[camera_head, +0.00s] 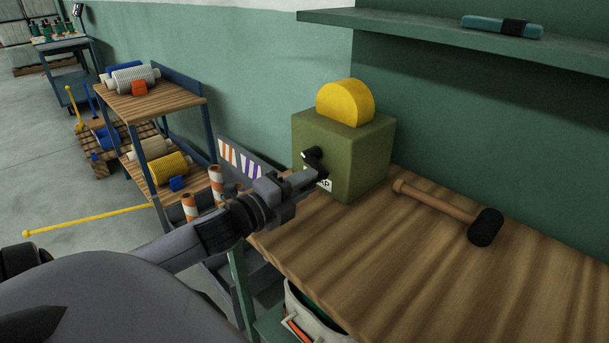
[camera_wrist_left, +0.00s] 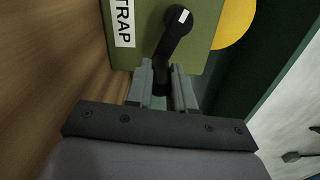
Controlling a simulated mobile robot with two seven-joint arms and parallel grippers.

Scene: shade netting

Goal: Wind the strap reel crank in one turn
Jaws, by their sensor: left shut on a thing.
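The strap reel is a green box (camera_head: 358,150) with a yellow half-disc (camera_head: 347,103) on top, at the back of the wooden bench. Its black crank (camera_head: 314,156) is on the front face, above a white label partly hidden by my gripper. My left gripper (camera_head: 311,178) reaches in from the left to the crank. In the left wrist view the crank arm (camera_wrist_left: 174,38) runs from its hub down to a dark handle between my left fingers (camera_wrist_left: 163,90), which are shut on it. The label there reads "TRAP". My right gripper is not in view.
A mallet (camera_head: 450,212) lies on the bench (camera_head: 400,270) right of the reel. A shelf (camera_head: 440,38) with a teal item (camera_head: 502,27) hangs above. A rack (camera_head: 150,104) with rolls stands left. A bag (camera_head: 312,318) is below the bench edge. The bench front is clear.

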